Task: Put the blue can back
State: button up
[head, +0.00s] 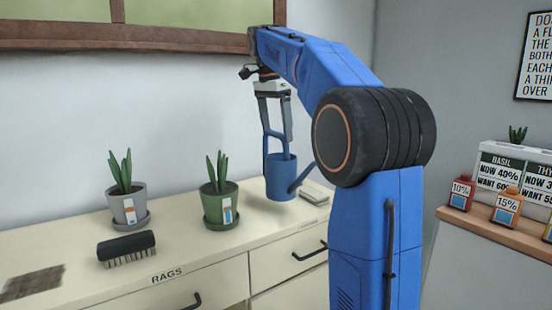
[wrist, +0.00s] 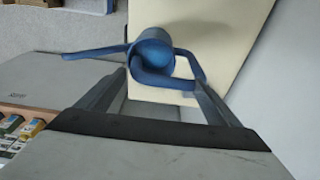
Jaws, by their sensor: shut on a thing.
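The blue can (head: 281,178) is a small watering can with a tall loop handle and a spout pointing right. My gripper (head: 274,136) is shut on the can's upper handle, and the can hangs upright below it. The can seems to be held above the cream counter (head: 180,254), near its right end; the exact gap under it is hard to tell. In the wrist view the can (wrist: 153,52) shows between the fingers of my gripper (wrist: 163,84), with its spout to the left.
A green pot plant (head: 221,205) stands just left of the can, and a grey pot plant (head: 128,208) further left. A black brush (head: 126,246) lies in front. A small pale block (head: 314,194) lies right of the can. Bottles (head: 507,207) stand on a shelf at right.

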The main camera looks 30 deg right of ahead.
aim_at(276, 156)
jog(key=shift+f, duration=2.8)
jog(key=o, duration=1)
jog(key=shift+f, duration=0.1)
jog(key=shift+o, duration=0.2)
notch_tip(276, 156, up, 12)
jog(key=a, duration=0.1)
jog(key=shift+a, duration=0.4)
